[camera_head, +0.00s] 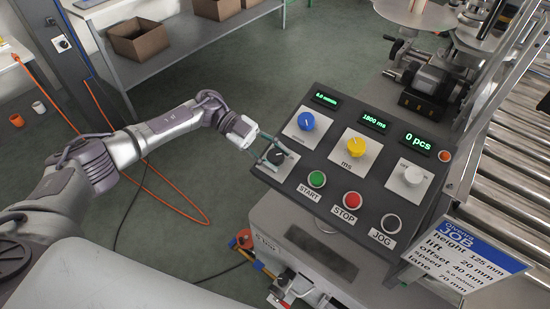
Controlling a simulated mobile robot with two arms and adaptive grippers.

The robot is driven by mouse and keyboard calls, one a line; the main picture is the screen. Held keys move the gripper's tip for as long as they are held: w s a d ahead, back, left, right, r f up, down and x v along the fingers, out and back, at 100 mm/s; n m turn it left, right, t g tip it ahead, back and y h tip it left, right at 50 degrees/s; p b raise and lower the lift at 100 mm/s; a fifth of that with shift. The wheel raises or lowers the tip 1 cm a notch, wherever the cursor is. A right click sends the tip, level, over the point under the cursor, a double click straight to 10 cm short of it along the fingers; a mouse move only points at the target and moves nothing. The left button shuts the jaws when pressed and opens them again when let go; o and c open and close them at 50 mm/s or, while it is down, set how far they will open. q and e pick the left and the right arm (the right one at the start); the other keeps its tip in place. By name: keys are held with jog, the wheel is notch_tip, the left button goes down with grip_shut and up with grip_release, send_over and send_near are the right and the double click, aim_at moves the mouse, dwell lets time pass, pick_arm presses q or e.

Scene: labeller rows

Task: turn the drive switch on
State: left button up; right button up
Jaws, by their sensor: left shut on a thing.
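The dark control panel (335,195) stands right of the middle, tilted towards me. At its left corner a dark rotary switch (276,158) sits on a light plate; I take it for the drive switch, but its label is not readable and its pointer is largely hidden. My left gripper (270,153) reaches in from the left and is shut on this switch, with its fingers on either side of the knob. The displays above read 6.0 m/min, 1800 ms and 0 pcs. My right gripper is not in view.
Close by are a blue knob (306,121), a yellow knob (355,147), a white knob (413,175), a green START button (317,179), a red STOP button (352,199) and a JOG button (391,223). A job card (462,262) hangs at right. A roller conveyor (505,150) runs behind it.

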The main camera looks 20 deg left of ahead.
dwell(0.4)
pick_arm(q)
jog(key=o, duration=1.2)
jog(key=shift+d, duration=0.1)
jog(key=shift+c, duration=0.2)
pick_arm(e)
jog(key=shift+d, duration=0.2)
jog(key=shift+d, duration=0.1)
pick_arm(q)
jog(key=v, duration=1.2)
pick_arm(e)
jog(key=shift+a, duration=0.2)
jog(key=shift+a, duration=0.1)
